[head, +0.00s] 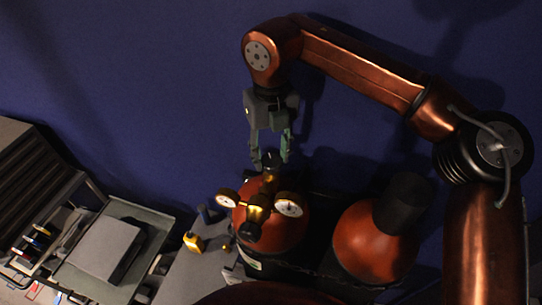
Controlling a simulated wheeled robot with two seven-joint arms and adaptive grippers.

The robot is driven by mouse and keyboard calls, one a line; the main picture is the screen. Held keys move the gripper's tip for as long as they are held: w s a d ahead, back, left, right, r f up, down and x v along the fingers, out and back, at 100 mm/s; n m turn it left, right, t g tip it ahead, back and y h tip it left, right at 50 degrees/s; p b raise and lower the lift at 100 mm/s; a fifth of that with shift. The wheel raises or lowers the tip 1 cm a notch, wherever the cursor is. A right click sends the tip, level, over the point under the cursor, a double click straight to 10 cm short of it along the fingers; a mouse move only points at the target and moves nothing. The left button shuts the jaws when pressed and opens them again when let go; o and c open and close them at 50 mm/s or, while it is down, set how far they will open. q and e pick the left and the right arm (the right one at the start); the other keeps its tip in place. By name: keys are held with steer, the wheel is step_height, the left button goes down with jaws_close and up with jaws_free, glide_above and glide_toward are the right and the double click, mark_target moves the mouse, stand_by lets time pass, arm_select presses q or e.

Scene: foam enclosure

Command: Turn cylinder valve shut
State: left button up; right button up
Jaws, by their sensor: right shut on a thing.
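A red-orange gas cylinder (283,238) stands in the lower middle of the head view, with a brass regulator (257,210) and two round gauges at its top. The dark valve knob (271,160) sits above a brass stem behind the regulator. My right gripper (271,155) points down from above, with its fingers on either side of the knob, shut on it. The underside of the grip is partly hidden by the fingers and the knob. My left gripper is not in view.
A second red-orange cylinder (372,246) with a dark cap stands just to the right. A yellow object (193,242) sits on the grey surface at left. A cart (121,209) with a grey box stands further left. A blue wall rises behind.

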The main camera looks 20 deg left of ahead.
mark_target(270, 160)
steer(key=m+b, duration=0.1)
steer(key=m, duration=0.4)
steer(key=shift+m, duration=0.4)
stand_by(0.4)
steer(key=o, duration=1.2)
steer(key=shift+c, duration=0.2)
step_height(270, 160, up, 12)
steer(key=shift+a, duration=0.1)
